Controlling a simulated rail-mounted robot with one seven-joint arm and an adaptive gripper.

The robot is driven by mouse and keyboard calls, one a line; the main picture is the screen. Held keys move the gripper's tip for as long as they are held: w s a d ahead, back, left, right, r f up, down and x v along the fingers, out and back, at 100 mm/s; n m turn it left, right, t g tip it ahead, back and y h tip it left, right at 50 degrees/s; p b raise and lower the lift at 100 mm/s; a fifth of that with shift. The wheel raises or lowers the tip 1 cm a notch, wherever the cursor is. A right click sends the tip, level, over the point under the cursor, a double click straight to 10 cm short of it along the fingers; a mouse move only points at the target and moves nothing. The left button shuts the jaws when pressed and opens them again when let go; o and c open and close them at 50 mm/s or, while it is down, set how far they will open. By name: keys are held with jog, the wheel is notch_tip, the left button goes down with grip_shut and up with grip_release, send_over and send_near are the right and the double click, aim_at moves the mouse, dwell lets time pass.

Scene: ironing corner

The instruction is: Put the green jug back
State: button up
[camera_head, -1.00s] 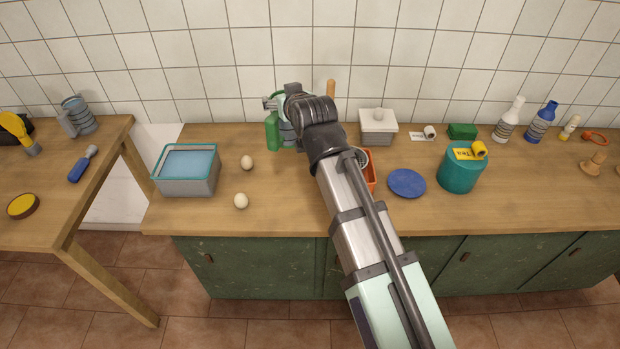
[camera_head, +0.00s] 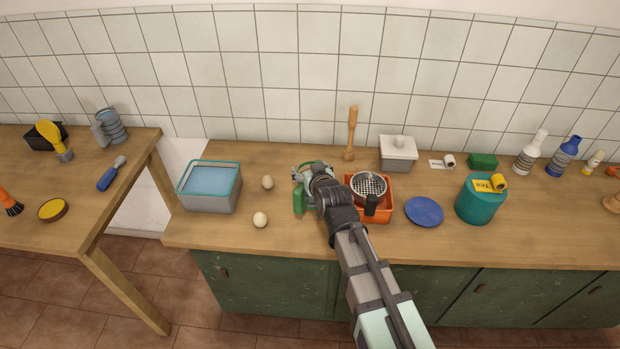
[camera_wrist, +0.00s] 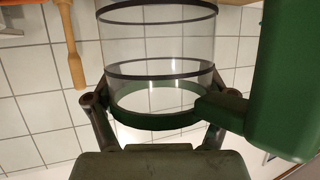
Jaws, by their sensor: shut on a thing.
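The green jug (camera_head: 299,202) has a clear body with dark bands, a green ring and a green handle. In the head view it is partly hidden behind my gripper (camera_head: 316,180). In the wrist view the jug (camera_wrist: 158,45) fills the middle, with its green handle at the right. My gripper (camera_wrist: 158,112) is shut on the jug, one finger on each side near the green ring. The jug is over the wooden counter (camera_head: 330,240), between the eggs and the orange tray; I cannot tell whether it touches the counter.
The orange tray (camera_head: 380,215) with a strainer (camera_head: 368,186) stands close right of my gripper. A wooden pestle-like tool (camera_head: 351,135) stands behind. Two eggs (camera_head: 260,220) and a grey water-filled basin (camera_head: 209,201) are left. A blue plate (camera_head: 424,211) lies right. Counter between eggs and basin is bare.

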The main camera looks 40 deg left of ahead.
jog(key=shift+f+p, duration=0.4)
jog(key=shift+f, duration=1.7)
jog(key=shift+f, duration=0.15)
jog(key=o, duration=1.3)
jog(key=shift+c, duration=0.2)
jog(key=v, duration=1.2)
jog(key=shift+p, duration=0.3)
